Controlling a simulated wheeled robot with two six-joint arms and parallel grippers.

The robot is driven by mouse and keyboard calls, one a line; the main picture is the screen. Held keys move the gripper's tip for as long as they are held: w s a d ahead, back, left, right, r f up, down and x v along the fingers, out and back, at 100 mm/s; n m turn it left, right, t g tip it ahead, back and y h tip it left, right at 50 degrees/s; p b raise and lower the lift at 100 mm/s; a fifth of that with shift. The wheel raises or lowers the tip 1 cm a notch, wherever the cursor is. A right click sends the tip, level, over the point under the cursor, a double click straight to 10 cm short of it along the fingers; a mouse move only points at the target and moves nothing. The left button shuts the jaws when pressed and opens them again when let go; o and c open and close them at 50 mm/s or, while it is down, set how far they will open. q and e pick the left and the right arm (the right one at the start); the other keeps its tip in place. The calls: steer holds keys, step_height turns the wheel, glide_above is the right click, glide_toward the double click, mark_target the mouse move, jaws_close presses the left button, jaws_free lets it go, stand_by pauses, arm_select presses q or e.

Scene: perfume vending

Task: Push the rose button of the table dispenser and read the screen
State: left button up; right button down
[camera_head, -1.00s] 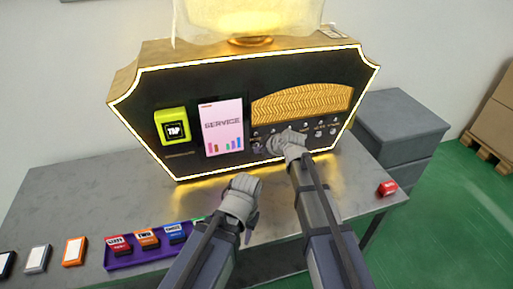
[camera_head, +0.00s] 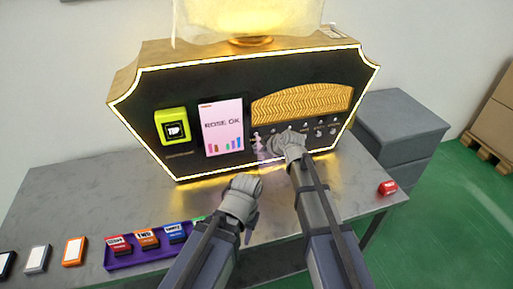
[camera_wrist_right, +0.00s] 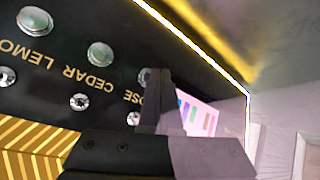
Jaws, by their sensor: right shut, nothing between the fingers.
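The table dispenser (camera_head: 190,95) is a black panel in a lit gold frame. Its screen (camera_head: 222,125) reads "ROSE OK" above small coloured bars. My right gripper (camera_head: 273,144) is shut and empty at the left end of the button row. In the right wrist view its dark finger (camera_wrist_right: 155,100) partly covers the rose button (camera_wrist_right: 144,75) and the start of the "ROSE" label; whether it touches the button I cannot tell. The cedar button (camera_wrist_right: 100,53) is beside it. A pinkish patch shows left of the gripper.
A yellow-green TAP reader (camera_head: 173,112) is left of the screen. A purple tray (camera_head: 125,262) with several coloured blocks is at the front left of the grey table (camera_head: 75,195).

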steer(key=shift+s+d, duration=0.15)
steer(key=shift+s, duration=0.35)
steer(key=shift+s, duration=0.1)
steer(key=s, duration=0.1)
steer(key=s+d, duration=0.1)
steer(key=s, duration=0.2)
steer(key=shift+s+d, duration=0.3)
stand_by(0.6)
